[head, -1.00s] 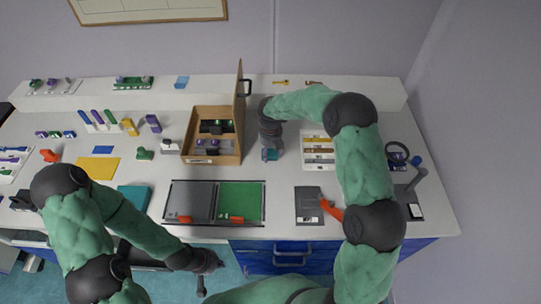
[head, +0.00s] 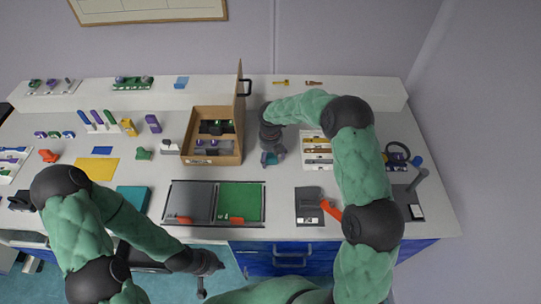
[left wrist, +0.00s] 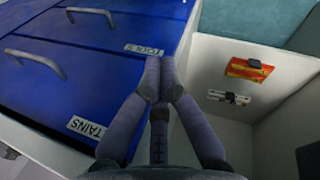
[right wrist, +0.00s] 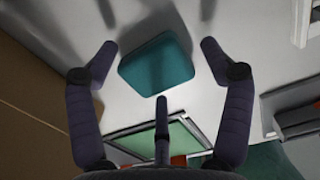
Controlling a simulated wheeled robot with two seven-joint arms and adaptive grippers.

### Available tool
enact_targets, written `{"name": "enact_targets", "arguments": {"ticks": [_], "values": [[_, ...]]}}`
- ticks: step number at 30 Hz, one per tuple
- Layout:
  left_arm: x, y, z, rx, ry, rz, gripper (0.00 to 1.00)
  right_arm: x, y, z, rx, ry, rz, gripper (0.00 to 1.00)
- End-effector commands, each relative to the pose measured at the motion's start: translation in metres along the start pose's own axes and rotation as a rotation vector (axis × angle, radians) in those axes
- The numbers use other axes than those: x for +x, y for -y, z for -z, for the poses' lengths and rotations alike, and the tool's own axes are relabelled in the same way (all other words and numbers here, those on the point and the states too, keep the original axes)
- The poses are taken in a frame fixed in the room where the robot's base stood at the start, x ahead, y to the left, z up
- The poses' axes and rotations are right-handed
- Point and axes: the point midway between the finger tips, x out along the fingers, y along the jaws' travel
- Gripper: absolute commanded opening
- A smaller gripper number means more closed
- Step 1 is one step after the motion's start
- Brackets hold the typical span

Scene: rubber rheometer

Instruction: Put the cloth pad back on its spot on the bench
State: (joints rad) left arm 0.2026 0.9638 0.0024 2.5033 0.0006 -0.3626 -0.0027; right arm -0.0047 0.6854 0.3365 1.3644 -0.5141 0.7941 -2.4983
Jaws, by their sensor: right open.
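The small teal cloth pad (right wrist: 156,63) lies on the white bench, between the spread fingers of my right gripper (right wrist: 156,56) in the right wrist view. The fingers stand apart from its sides, so the gripper is open. In the head view the pad (head: 269,158) shows just below my right gripper (head: 271,150), right of the wooden box. My left gripper (left wrist: 159,72) is shut and empty in front of the blue drawers, low at the bench front; it also shows in the head view (head: 211,265).
The open wooden box (head: 212,158) with its raised lid stands close left of my right gripper. A tray with a grey and a green mat (head: 240,200) lies in front. A rack of strips (head: 316,150) and a grey device (head: 308,205) are to the right.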

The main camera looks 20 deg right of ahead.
Motion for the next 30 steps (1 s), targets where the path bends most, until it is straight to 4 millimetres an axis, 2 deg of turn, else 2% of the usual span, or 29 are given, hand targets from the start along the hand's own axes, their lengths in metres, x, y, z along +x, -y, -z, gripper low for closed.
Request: {"name": "enact_targets", "arguments": {"ticks": [5, 12, 18, 24, 30], "values": [[-0.005, -0.002, 0.000, 0.000, 0.000, 0.000, 0.00, -0.022, 0.000, -0.001, 0.000, 0.005, -0.001, 0.81], [-0.014, -0.005, -0.001, 0.000, 0.000, 0.000, 0.00, -0.070, 0.000, -0.001, -0.001, 0.005, -0.002, 0.81], [-0.019, -0.007, -0.001, 0.000, 0.000, 0.000, 0.00, -0.103, 0.000, -0.001, 0.001, 0.003, -0.001, 0.81], [-0.021, -0.007, -0.001, 0.000, 0.000, 0.000, 0.00, -0.119, 0.000, 0.000, 0.000, 0.001, 0.000, 0.81], [-0.021, -0.007, -0.001, 0.000, 0.000, 0.000, 0.00, -0.121, 0.000, 0.000, 0.000, 0.001, 0.000, 0.81]]}}
